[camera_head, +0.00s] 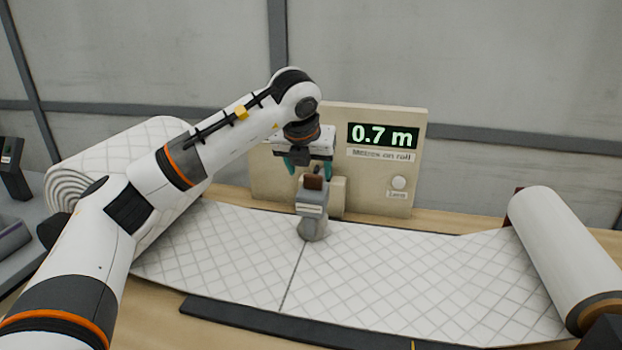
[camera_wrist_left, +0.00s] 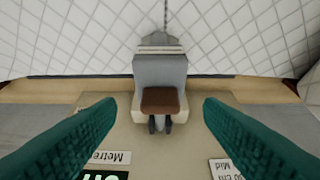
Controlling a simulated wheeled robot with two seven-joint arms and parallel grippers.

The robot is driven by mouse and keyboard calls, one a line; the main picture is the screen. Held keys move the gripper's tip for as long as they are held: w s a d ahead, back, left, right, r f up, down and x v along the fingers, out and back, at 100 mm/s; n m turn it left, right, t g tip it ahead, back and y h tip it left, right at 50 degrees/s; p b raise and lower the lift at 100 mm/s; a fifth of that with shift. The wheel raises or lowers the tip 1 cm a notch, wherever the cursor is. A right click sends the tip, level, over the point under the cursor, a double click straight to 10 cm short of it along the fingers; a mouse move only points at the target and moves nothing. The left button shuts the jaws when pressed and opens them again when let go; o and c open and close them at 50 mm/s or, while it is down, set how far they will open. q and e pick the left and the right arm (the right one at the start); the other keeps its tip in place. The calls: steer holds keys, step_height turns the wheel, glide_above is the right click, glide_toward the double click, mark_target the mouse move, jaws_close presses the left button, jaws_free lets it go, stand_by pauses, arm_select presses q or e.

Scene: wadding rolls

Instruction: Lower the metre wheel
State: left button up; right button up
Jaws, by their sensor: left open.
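The metre wheel (camera_head: 312,222) is a grey unit with a brown block on top, in front of the beige panel. Its lower end is at the quilted wadding sheet (camera_head: 400,275); I cannot tell if it touches. My left gripper (camera_head: 308,168) is just above the brown block (camera_head: 314,183), pointing down, with its teal fingers apart. In the left wrist view the brown block (camera_wrist_left: 162,101) lies between the open fingertips (camera_wrist_left: 160,104), with gaps on both sides. The grey body of the metre wheel (camera_wrist_left: 160,70) shows beyond it. My right gripper is not in view.
A dark strip (camera_head: 300,328) runs along the front.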

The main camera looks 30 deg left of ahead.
arm_select(q)
steer(key=v, duration=0.7)
